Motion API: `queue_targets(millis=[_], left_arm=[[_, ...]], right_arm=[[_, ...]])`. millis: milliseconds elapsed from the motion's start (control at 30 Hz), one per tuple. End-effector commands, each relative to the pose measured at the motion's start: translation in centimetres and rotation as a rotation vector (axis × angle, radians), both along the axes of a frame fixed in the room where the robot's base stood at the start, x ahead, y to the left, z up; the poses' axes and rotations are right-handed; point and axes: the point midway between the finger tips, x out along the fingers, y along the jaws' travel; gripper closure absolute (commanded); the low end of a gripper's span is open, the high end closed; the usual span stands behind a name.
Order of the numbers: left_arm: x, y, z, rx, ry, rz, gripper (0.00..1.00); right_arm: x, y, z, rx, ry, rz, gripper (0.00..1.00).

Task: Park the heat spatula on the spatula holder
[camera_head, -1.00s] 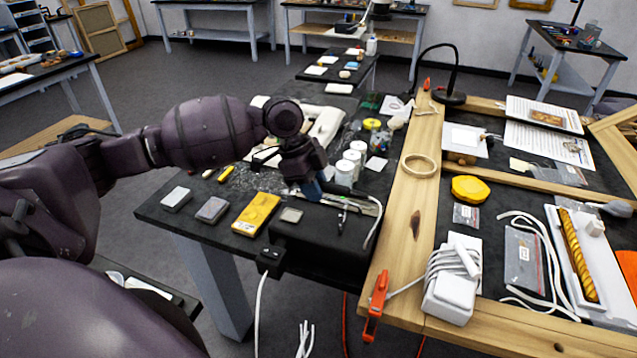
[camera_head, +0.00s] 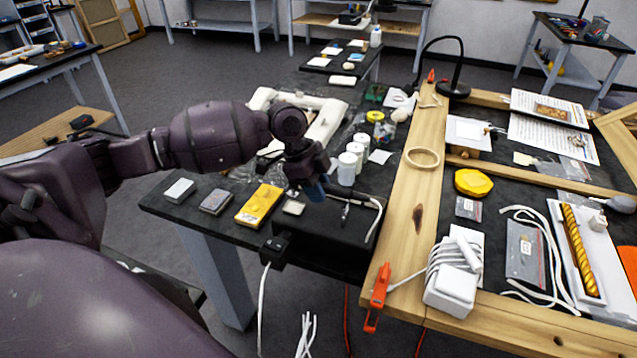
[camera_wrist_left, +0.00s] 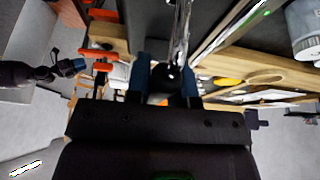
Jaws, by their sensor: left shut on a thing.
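My left gripper (camera_head: 316,190) has blue fingertips and is low over the black box (camera_head: 325,232) at the table's near edge. It is shut on the heat spatula; the dark handle and bright metal (camera_wrist_left: 172,72) show between the blue fingers (camera_wrist_left: 164,84) in the left wrist view. In the head view the fingers mostly hide the spatula. A slim metallic piece (camera_head: 345,213) shows on the black box, right of the fingers; I cannot tell whether it is the spatula holder.
A yellow box (camera_head: 260,205) and two small blocks lie left of the black box. White jars (camera_head: 347,168) stand just behind my gripper. A white cable (camera_head: 377,222) loops at the box's right. A wooden frame (camera_head: 408,220) with an orange clamp (camera_head: 378,297) is on the right.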

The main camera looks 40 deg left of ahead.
Motion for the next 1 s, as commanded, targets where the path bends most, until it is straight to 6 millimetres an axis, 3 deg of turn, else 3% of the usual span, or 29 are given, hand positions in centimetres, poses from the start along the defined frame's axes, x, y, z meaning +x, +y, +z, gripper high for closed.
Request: queue_targets(millis=[500,1000], left_arm=[[0.0,0.0,-3.3,0.000,0.001,0.000,1.00],[0.0,0.0,-3.8,0.000,0.000,0.000,1.00]], right_arm=[[-1.0,-0.1,-1.4,0.000,0.024,-0.006,0.57],[0.1,0.1,-0.6,0.002,-0.002,-0.001,0.57]])
